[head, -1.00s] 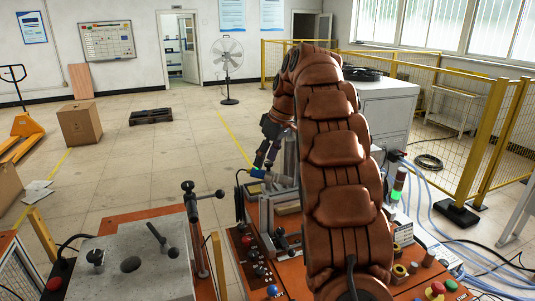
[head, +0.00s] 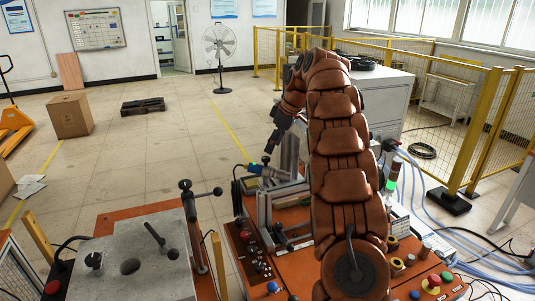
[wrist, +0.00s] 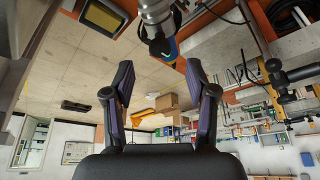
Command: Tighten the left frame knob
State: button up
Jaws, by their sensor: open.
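A metal frame (head: 264,205) stands on the orange bench in the head view. A blue-and-grey cylindrical part (head: 254,168) sits at its upper left. In the wrist view a dark knob-like piece (wrist: 162,46) with a blue part behind it and a shiny metal cylinder (wrist: 153,10) shows beyond my fingertips. I cannot tell for sure that this is the left frame knob. My gripper (wrist: 158,74) is open and empty, its two fingers spread apart. In the head view my gripper (head: 268,155) points down close above the blue part, with no visible contact. My arm hides part of the frame.
A grey block fixture (head: 135,265) with a black-handled clamp post (head: 190,205) stands at the left. Buttons and a red emergency stop (head: 433,281) sit at the bench's front right. A yellow fence (head: 490,130) runs along the right. The floor behind is mostly clear.

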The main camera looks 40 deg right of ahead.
aim_at(266, 158)
jog(key=shift+p+x, duration=0.95)
jog(key=shift+x, duration=1.65)
jog(key=shift+a, duration=0.1)
grip_shut()
